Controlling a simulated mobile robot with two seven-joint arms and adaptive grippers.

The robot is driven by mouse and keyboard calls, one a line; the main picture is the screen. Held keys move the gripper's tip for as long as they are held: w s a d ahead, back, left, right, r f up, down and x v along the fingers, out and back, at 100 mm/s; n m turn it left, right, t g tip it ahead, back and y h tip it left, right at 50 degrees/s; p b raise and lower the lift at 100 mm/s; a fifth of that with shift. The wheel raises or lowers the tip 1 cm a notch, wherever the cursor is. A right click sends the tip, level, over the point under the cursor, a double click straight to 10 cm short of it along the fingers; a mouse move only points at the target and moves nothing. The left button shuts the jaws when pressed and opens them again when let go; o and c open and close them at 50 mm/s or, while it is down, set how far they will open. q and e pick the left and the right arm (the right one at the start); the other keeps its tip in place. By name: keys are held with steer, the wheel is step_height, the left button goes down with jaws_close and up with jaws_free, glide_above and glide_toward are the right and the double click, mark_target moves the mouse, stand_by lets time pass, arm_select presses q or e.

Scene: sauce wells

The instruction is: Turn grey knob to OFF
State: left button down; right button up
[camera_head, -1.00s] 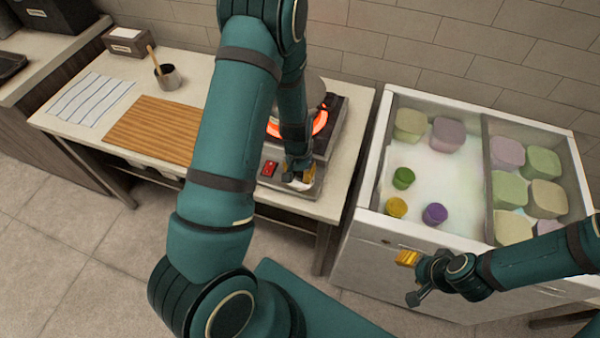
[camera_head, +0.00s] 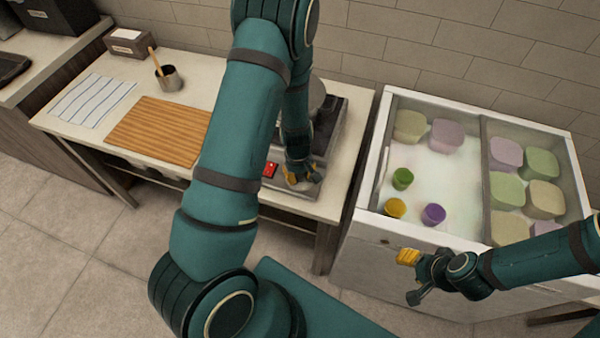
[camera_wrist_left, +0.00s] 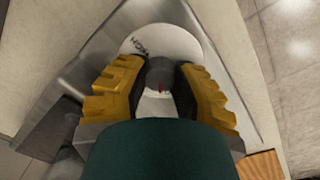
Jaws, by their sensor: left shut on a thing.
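The grey knob (camera_wrist_left: 160,72) with a red mark sits on a white round dial in the left wrist view. Lettering on the dial (camera_wrist_left: 165,40) reads HIGH, seen at a slant; no OFF label is readable. My left gripper (camera_head: 301,180) points down at the front of the burner unit, and in the left wrist view its yellow fingers (camera_wrist_left: 160,84) are shut on the knob from both sides. The burner (camera_head: 328,130) is dark, partly hidden behind my left arm. My right gripper (camera_head: 408,272) hangs in front of the white freezer; its jaw state is unclear.
A red switch (camera_head: 270,170) is left of my left gripper on the unit. A wooden board (camera_head: 155,132), striped cloth (camera_head: 90,98) and small pot with a spoon (camera_head: 170,80) are on the counter. The freezer (camera_head: 375,185) holds several tubs.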

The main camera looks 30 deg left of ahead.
mark_target(298, 176)
arm_select(q)
steer(key=shift+n, duration=0.6)
steer(key=shift+s, duration=0.1)
steer(key=shift+f, duration=0.1)
steer(key=c, duration=0.7)
jaws_free()
steer(key=shift+r, duration=0.65)
steer(key=r, duration=1)
steer(key=shift+s+a+r, duration=0.1)
steer(key=shift+s+r, duration=0.15)
steer(key=shift+r, duration=0.15)
